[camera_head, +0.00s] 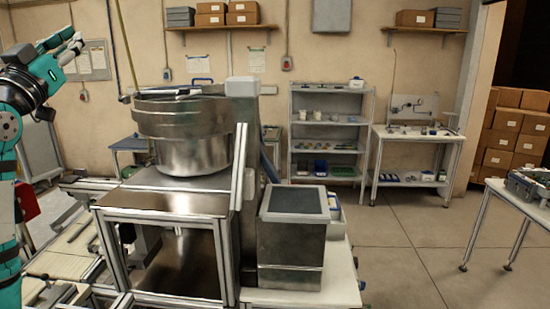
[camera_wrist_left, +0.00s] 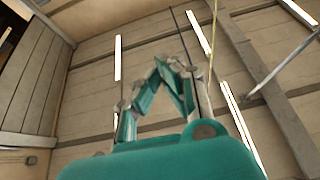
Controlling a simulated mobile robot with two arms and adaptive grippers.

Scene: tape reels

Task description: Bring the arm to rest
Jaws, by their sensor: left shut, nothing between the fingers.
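My left arm (camera_head: 10,180) is teal and black and comes in along the left edge of the head view. It is raised, with its wrist bent toward the right. My left gripper (camera_head: 75,42) is at the upper left, in front of the back wall and clear of the steel bowl. In the left wrist view the gripper (camera_wrist_left: 172,66) points up toward the ceiling, with its teal and grey fingers close together. It is shut and empty. My right gripper is in neither view.
A large steel bowl feeder (camera_head: 185,135) stands on a metal frame right of my left arm. A grey bin (camera_head: 291,240) stands beside it. A shelf rack (camera_head: 328,130) and a workbench (camera_head: 420,137) are at the back wall.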

